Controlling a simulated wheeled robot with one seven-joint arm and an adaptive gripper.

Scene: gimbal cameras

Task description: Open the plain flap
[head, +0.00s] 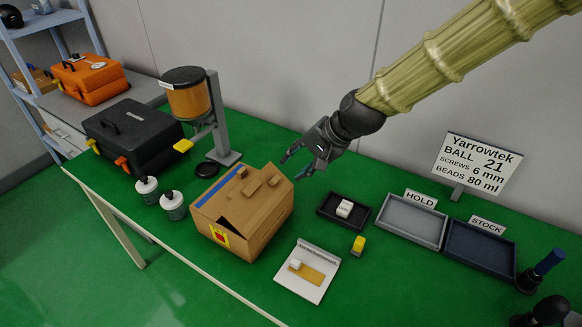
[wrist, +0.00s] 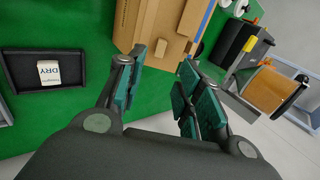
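The cardboard box (head: 240,228) stands on the green table in the head view, its top closed apart from a dark triangular gap at the front edge. A blue strip (head: 219,189) runs along the left of its top. The plain part of the top (head: 264,203) is bare cardboard, with small raised cardboard tabs (head: 252,187) near the middle. My gripper (head: 293,168) is above and beyond the box's right back corner, apart from it. In the wrist view my gripper (wrist: 159,78) has its fingers spread, with nothing between them, and the box (wrist: 148,22) lies past the fingertips.
A black tray (head: 326,210) with a small white box is right of the cardboard box; a grey tray (head: 410,222) and a blue tray (head: 480,250) lie further right. A dispenser (head: 187,97) and two bottles (head: 173,205) stand left.

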